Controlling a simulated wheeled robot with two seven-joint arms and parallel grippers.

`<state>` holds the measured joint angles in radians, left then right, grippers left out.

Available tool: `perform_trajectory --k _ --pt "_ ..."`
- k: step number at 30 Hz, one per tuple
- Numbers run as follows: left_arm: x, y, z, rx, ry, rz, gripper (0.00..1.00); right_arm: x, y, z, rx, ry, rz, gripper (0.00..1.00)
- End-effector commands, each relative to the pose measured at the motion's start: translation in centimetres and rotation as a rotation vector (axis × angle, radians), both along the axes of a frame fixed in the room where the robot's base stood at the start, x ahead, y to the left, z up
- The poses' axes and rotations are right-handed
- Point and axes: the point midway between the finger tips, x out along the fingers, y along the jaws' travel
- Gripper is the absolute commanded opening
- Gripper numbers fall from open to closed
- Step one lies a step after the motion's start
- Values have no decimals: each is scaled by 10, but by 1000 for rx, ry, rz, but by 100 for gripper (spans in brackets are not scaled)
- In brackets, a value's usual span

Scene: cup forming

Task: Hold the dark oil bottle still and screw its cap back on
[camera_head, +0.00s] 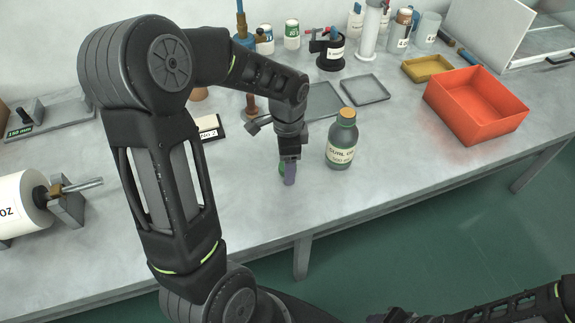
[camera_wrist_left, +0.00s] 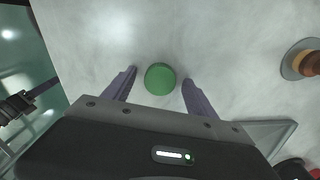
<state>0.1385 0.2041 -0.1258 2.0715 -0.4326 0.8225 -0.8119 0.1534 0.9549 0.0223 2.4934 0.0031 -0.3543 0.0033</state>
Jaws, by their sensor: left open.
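The dark green oil bottle (camera_head: 342,140) stands upright on the bench in the head view, with a tan top and a pale label. My left gripper (camera_head: 288,178) points down at the bench, left of the bottle and apart from it. In the left wrist view a round green cap (camera_wrist_left: 160,78) lies between the two spread purple fingers of this open gripper (camera_wrist_left: 159,88), with gaps on both sides. In the head view the cap (camera_head: 281,168) is mostly hidden behind the fingers. My right gripper (camera_wrist_left: 36,95) shows small at the left edge of the wrist view, its jaws unclear.
Two grey trays (camera_head: 366,90) lie behind the bottle. An orange bin (camera_head: 478,120) and a yellow tray (camera_head: 428,69) stand to the right. Several bottles and jars line the back. A wood-handled stand (camera_head: 252,108) is behind my left wrist.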

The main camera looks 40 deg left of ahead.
Motion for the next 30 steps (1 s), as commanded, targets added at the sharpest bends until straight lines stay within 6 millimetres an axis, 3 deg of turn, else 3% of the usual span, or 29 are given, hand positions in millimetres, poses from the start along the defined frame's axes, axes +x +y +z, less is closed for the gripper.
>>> perform_trajectory --k 9,30 --pt "0 0 0 0 0 0 64 0 0 0 0 0 0 42" --pt "0 0 0 0 0 0 7 0 0 0 0 0 0 42"
